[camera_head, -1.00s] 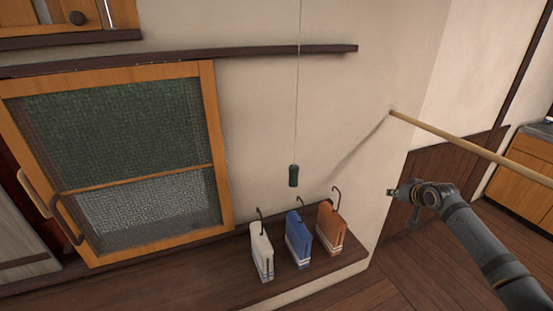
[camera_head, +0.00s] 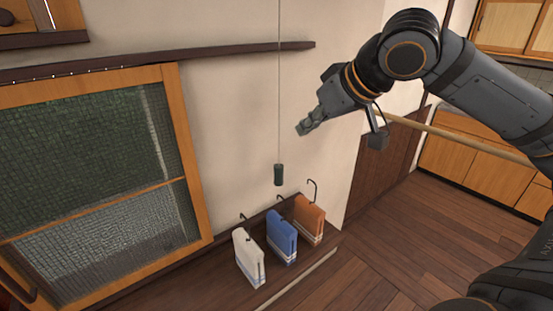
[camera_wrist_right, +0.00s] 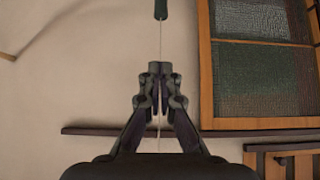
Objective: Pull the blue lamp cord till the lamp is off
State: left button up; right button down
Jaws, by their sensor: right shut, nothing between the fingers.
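A thin pale cord (camera_head: 279,90) hangs down in front of the wall in the head view. A dark green cylindrical pull (camera_head: 279,175) is at its lower end; no blue shows on it. The pull also shows at the top of the right wrist view (camera_wrist_right: 161,9), where the cord lines up with the fingers. My right gripper (camera_head: 303,128) is shut and empty, pointing left, to the right of the cord and above the pull. I cannot tell its depth from the cord. The lamp and my left gripper are out of view.
White (camera_head: 249,258), blue (camera_head: 282,237) and orange (camera_head: 309,220) bag-like items with dark hooks stand on the wooden ledge below. A wooden pole (camera_head: 465,138) runs behind my right arm. A framed glass panel (camera_head: 95,170) is on the left.

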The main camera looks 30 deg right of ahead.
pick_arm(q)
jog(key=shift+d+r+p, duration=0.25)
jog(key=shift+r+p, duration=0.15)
pick_arm(e)
send_over(282, 175)
notch_tip(282, 175, down, 11)
jog(key=shift+s, duration=0.25)
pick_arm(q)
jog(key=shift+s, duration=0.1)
pick_arm(e)
jog(key=shift+s+f, duration=0.1)
jog(key=shift+f, duration=0.05)
notch_tip(282, 175, down, 4)
jog(key=b, duration=0.4)
jog(key=shift+f, duration=0.1)
jog(key=shift+s+a+r, duration=0.1)
jog(key=shift+r, duration=0.1)
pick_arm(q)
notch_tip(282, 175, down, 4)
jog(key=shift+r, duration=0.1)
